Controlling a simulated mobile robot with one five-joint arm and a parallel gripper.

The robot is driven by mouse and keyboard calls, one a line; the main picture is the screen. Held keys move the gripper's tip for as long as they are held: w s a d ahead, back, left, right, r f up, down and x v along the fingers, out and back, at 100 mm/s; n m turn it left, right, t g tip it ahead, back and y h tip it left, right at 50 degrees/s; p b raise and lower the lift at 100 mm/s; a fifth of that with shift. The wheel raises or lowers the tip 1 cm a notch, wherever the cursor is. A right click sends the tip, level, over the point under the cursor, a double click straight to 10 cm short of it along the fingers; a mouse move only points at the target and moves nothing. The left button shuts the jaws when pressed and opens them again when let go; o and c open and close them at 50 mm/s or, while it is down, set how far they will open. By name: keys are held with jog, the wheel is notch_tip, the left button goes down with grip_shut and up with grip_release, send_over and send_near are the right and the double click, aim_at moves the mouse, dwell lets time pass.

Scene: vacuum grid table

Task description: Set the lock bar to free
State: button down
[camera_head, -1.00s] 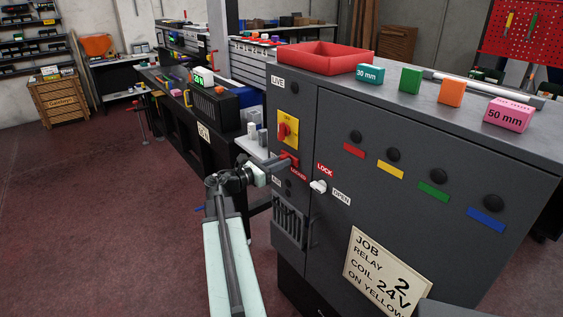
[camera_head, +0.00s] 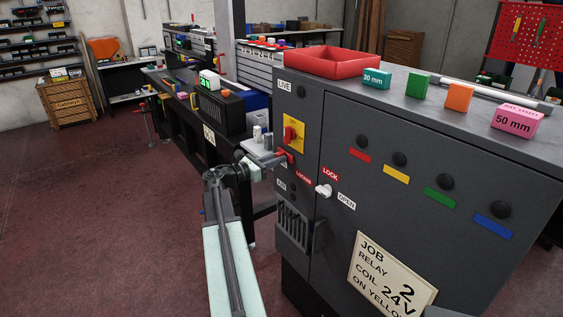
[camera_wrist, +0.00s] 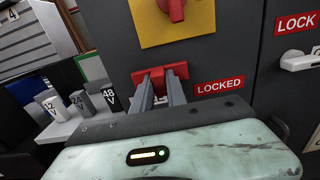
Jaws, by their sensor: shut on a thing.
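The red lock bar (camera_wrist: 160,73) is on the dark cabinet front, below the red rotary switch (camera_wrist: 175,8) on its yellow plate and left of the red LOCKED label (camera_wrist: 219,85). In the head view the lock bar (camera_head: 287,156) shows small at my gripper's tip. My gripper (camera_head: 276,160) reaches it from the left. In the wrist view both fingers of my gripper (camera_wrist: 160,82) are shut on the lock bar, and hide part of it. A white handle (camera_head: 324,190) sits between the LOCK label (camera_head: 330,174) and the OPEN label (camera_head: 347,201).
The grey cabinet (camera_head: 400,250) fills the right, with a red tray (camera_head: 345,66) and coloured blocks on top. A side shelf (camera_wrist: 75,130) with small marked blocks lies close left of my gripper. Open floor (camera_head: 100,220) is at the left.

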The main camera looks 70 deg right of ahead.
jog(key=c, duration=1.3)
grip_release()
jog(key=v, duration=0.7)
jog(key=shift+w+a+f, duration=0.1)
jog(key=shift+w+a, duration=0.05)
jog(key=shift+a, duration=0.2)
